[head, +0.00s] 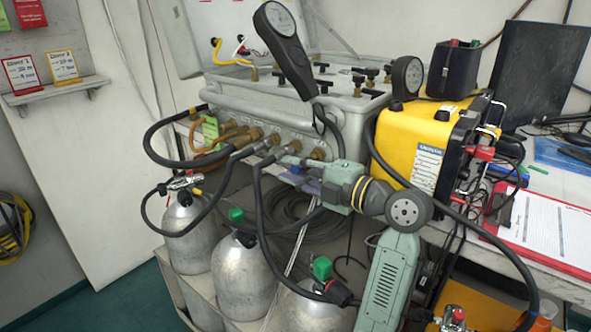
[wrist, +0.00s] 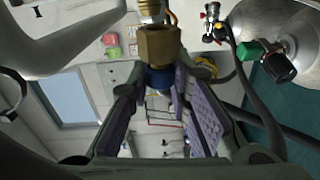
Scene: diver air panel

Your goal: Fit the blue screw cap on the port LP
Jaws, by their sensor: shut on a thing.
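The blue screw cap (wrist: 160,78) sits between the purple-padded fingers of my gripper (wrist: 159,86) in the wrist view. My gripper is shut on it. A brass port fitting (wrist: 157,45) is straight beyond the cap, in line with it. The cap looks to be at the fitting's end, but I cannot tell if it is threaded on. In the head view my gripper (head: 296,163) is at the front of the grey air panel (head: 225,105), near the right end of its row of brass ports.
Black hoses (head: 262,200) hang from the ports close to my gripper. Silver cylinders (head: 243,275) stand below. A yellow case (head: 405,140) is at the right of the panel. A handheld gauge (head: 283,40) stands above the panel.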

